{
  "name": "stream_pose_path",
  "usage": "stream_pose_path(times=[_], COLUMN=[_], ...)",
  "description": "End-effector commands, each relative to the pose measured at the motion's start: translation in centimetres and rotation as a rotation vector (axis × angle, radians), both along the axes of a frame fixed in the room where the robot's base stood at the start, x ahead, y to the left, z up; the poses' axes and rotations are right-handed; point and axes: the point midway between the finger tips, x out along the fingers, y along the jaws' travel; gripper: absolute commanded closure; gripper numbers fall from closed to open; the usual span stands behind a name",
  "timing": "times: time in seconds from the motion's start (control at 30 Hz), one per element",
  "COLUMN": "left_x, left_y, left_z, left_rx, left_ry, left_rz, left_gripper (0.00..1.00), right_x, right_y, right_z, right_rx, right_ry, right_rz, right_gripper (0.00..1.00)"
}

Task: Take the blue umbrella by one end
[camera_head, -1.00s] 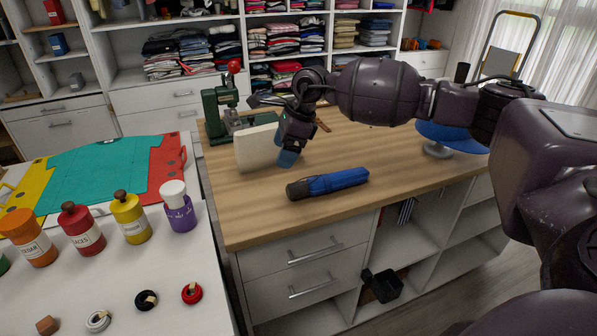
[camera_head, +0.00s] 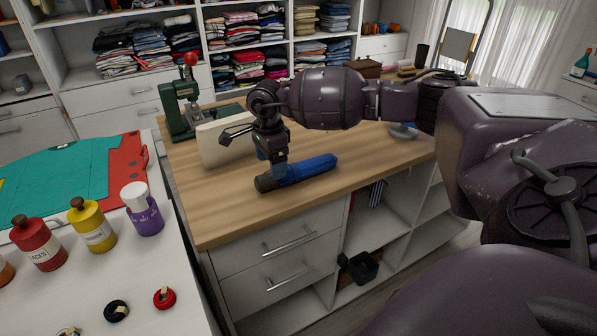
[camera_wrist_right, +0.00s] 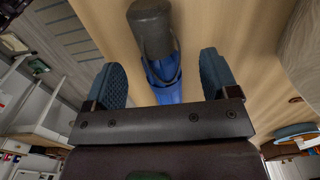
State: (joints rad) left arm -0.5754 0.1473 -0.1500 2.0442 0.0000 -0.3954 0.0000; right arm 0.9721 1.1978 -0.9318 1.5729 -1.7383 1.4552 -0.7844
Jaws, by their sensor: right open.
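The blue umbrella (camera_head: 308,169) lies folded on the wooden counter (camera_head: 215,215), its dark handle end (camera_head: 265,183) toward the left. My right gripper (camera_head: 279,172) is over the umbrella near the handle end and hides part of it. In the right wrist view, the two blue-grey fingers of my right gripper (camera_wrist_right: 165,85) are spread apart. The umbrella's blue body (camera_wrist_right: 164,80) lies between them in the picture, with the dark handle (camera_wrist_right: 151,28) beyond the fingertips. I cannot tell whether the fingers touch it. My left gripper is out of view.
A cream block (camera_head: 226,142) stands on the counter just behind the gripper, beside a green press (camera_head: 186,108). A white table with bottles, including a purple one (camera_head: 142,210), is at left. The counter's front left is clear.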

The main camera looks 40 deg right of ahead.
Motion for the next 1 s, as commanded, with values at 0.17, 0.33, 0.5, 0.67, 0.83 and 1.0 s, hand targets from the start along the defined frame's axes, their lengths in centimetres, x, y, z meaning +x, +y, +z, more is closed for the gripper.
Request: stream_pose_path(times=[0.17,0.33,0.5,0.67,0.83,1.0], left_x=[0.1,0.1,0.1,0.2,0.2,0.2], left_y=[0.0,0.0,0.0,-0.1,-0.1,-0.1], left_z=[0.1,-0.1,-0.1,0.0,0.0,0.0], left_rx=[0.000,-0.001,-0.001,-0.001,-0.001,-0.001], left_ry=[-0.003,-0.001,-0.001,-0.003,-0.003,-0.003], left_rz=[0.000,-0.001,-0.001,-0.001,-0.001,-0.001], left_gripper=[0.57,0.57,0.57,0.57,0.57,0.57], right_x=[-0.3,-0.5,-0.4,-0.4,-0.4,-0.4], right_y=[-0.1,-0.2,-0.2,-0.2,-0.2,-0.2], right_z=[-1.7,-4.1,-5.0,-4.9,-4.9,-4.9], right_rx=[0.000,0.002,0.001,0.001,0.001,0.001], right_ry=[0.002,0.003,-0.001,-0.001,-0.001,-0.001], right_rz=[0.000,0.000,0.000,0.000,0.000,0.000], right_gripper=[0.20,0.20,0.20,0.21,0.47,0.73])
